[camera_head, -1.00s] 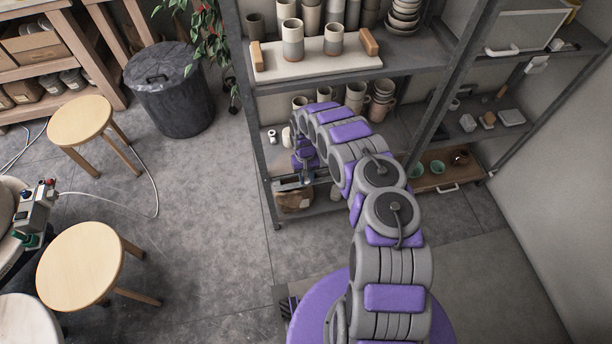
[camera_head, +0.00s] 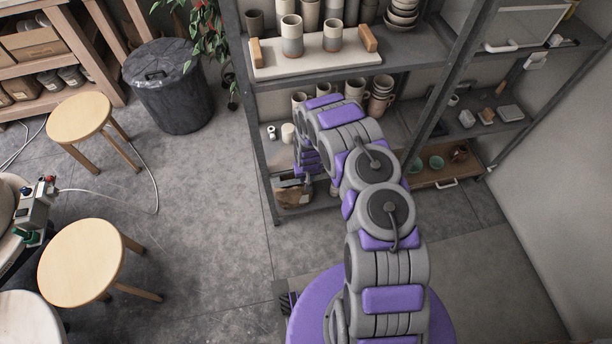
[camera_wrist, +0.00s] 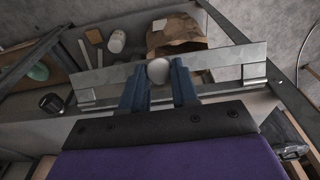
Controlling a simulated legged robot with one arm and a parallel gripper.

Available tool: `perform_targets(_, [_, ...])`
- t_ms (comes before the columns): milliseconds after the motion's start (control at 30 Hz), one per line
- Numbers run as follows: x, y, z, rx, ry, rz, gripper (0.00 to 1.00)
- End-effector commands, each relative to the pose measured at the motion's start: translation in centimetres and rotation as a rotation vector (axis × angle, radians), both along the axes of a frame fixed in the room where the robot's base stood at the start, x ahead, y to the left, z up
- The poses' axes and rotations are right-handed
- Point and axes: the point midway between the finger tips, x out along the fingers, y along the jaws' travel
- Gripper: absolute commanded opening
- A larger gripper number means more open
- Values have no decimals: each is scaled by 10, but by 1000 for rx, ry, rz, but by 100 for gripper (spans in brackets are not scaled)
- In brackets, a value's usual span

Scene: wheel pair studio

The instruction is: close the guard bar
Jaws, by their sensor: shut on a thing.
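The guard bar (camera_wrist: 220,58) is a long flat grey metal strip running across the wrist view, in front of the lower shelf. A pale round knob (camera_wrist: 158,71) sits at its middle. My gripper (camera_wrist: 158,78) has its two blue fingers on either side of the knob and is shut on it. A second thin metal rail (camera_wrist: 215,97) runs nearer to my wrist, with a small bracket at the right. In the head view my arm hides most of the bar and the gripper at the lower shelf.
A brown paper bag (camera_wrist: 175,35) and a white jar (camera_wrist: 117,41) stand beyond the bar. Grey shelf posts (camera_head: 262,150) frame the bay. Stools (camera_head: 80,265), a bin (camera_head: 170,88) and a plant (camera_head: 212,40) stand to the left. Open floor (camera_head: 205,215) lies between.

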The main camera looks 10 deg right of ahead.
Motion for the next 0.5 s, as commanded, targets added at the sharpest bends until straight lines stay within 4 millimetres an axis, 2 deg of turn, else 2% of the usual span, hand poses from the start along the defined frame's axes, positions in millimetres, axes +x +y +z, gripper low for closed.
perform_targets(500, [-1, -2, -5, 1, -59, -1, 0])
